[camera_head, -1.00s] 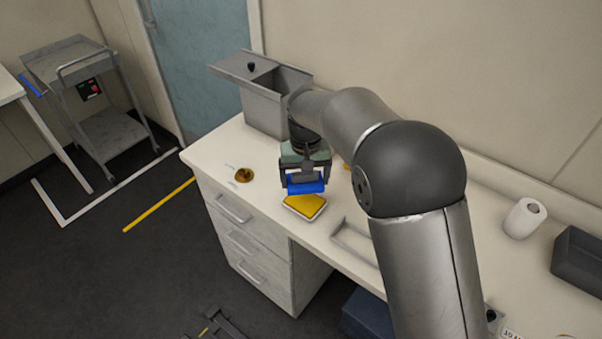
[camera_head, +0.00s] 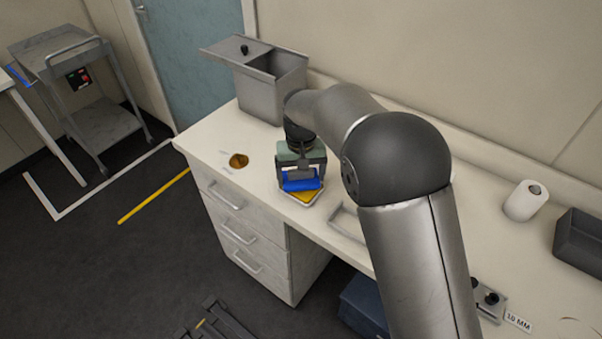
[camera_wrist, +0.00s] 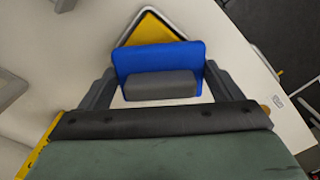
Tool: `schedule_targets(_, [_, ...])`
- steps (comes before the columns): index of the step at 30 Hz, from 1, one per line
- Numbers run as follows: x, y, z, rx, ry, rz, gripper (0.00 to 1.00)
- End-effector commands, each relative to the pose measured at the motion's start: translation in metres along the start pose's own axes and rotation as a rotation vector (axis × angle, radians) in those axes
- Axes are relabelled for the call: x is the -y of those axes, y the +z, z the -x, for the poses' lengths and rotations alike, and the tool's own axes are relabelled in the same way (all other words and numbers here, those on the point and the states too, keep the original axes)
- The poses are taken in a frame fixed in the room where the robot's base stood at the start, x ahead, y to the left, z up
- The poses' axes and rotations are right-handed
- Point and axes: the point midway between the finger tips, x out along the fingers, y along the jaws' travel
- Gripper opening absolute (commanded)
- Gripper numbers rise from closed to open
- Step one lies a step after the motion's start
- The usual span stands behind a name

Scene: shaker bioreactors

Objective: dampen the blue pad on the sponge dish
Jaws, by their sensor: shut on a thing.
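My gripper (camera_head: 300,173) is shut on the grey grip block of the blue pad (camera_head: 299,184), low over the bench. In the wrist view the blue pad (camera_wrist: 160,58) stands beyond the grey block (camera_wrist: 160,85), which is between my fingers. The yellow sponge (camera_head: 306,196) lies in the pale sponge dish (camera_head: 313,203), right under the pad. The wrist view shows a corner of the sponge (camera_wrist: 151,32) past the pad's far edge; the pad hides the rest. I cannot tell whether pad and sponge touch.
A grey bin (camera_head: 262,98) with its lid part open stands behind. A round brown spot or item (camera_head: 238,161) lies left of the dish. A grey frame-like tray (camera_head: 345,222) is close on the right. A paper roll (camera_head: 526,201) and dark tray (camera_head: 579,241) are farther right.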

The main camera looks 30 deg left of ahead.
Motion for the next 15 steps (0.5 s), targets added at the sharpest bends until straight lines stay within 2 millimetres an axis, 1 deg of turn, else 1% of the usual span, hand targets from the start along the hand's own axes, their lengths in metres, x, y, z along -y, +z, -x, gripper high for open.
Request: schedule_targets(15, [-0.0001, -0.0001, -0.0030, 0.000, 0.000, 0.000, 0.67])
